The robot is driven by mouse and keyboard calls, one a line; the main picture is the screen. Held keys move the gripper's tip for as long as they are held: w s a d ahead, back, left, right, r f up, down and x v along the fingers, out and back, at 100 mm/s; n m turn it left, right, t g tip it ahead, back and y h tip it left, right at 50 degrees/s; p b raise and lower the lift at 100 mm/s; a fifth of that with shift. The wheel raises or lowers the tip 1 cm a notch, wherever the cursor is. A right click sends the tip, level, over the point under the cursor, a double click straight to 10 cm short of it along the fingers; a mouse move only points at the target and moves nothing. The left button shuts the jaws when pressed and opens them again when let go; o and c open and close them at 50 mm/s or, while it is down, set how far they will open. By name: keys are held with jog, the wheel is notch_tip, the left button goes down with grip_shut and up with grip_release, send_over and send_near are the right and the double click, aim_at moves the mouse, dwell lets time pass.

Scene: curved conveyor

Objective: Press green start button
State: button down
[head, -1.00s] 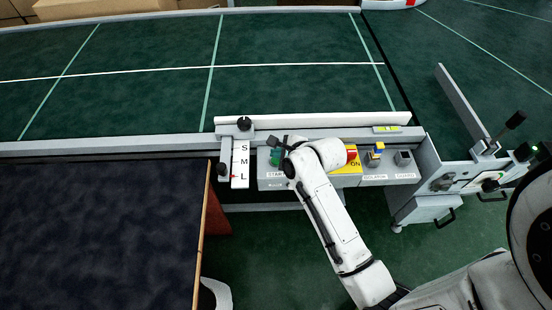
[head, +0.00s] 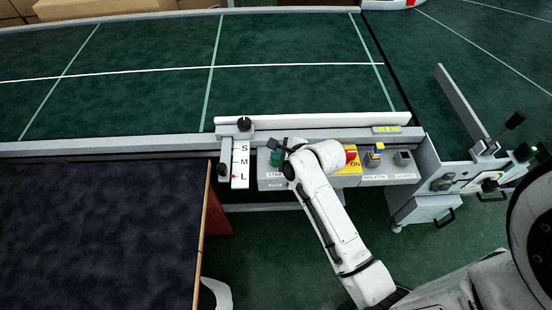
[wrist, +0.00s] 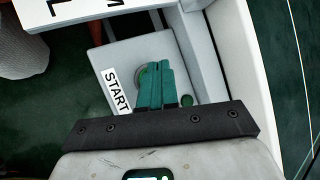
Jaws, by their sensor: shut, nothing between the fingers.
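The green start button (head: 276,157) sits on the grey control panel, above the START label (head: 275,174). In the wrist view, a round grey ring with green in it (wrist: 143,76) shows beside the START label (wrist: 116,92). My gripper (head: 275,146) is at the button in the head view. In the wrist view its shut, empty teal fingers (wrist: 157,70) overlap the ring and hide most of the button. I cannot tell whether the fingertips touch it or whether it is pressed in.
A red switch (head: 351,153) on a yellow plate, an isolator (head: 376,152) and a guard box (head: 403,158) stand to the right. An S-M-L scale (head: 240,163) stands close on the left. The green conveyor (head: 290,100) lies behind, a dark table (head: 90,235) at front left.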

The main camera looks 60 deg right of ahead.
aim_at(278, 162)
jog(key=shift+f, duration=0.45)
dwell(0.8)
jog(key=shift+r, duration=0.1)
jog(key=shift+r+p, duration=0.8)
jog(key=shift+p, duration=0.25)
notch_tip(278, 162, up, 5)
jog(key=p, duration=0.5)
jog(key=shift+p, duration=0.35)
dwell(0.3)
